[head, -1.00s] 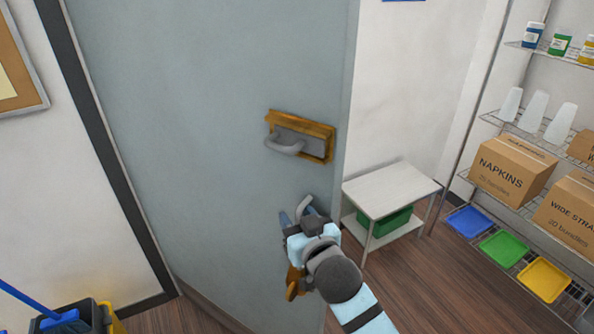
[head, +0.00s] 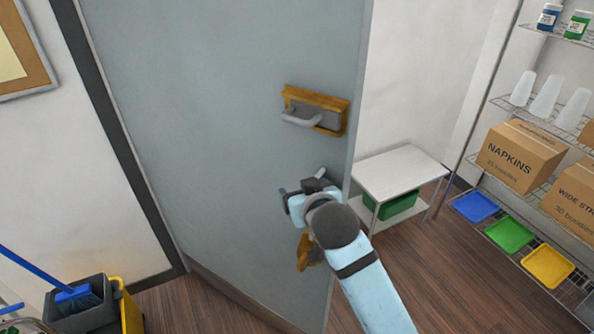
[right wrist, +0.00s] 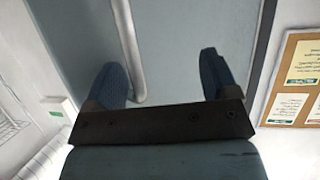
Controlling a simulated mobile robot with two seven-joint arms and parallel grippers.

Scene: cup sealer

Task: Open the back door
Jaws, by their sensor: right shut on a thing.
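The grey-blue back door (head: 220,120) fills the middle of the head view. It stands at an angle to the wall, swung out from the dark frame (head: 100,130) on its left. A grey lever (head: 302,118) on a brass plate sits near its free edge. My right gripper (head: 310,185) is below that lever, at the door face, shut on a grey handle bar. In the right wrist view this bar (right wrist: 132,50) runs between the two blue fingertips, close to the left one. A brass part (head: 305,250) shows below the gripper. My left gripper is not in view.
A small white table (head: 400,172) with a green bin stands beyond the door's free edge. Wire shelves with boxes and coloured trays (head: 475,206) line the right. A grey and yellow mop bucket (head: 80,310) stands at lower left. Wood floor is clear between.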

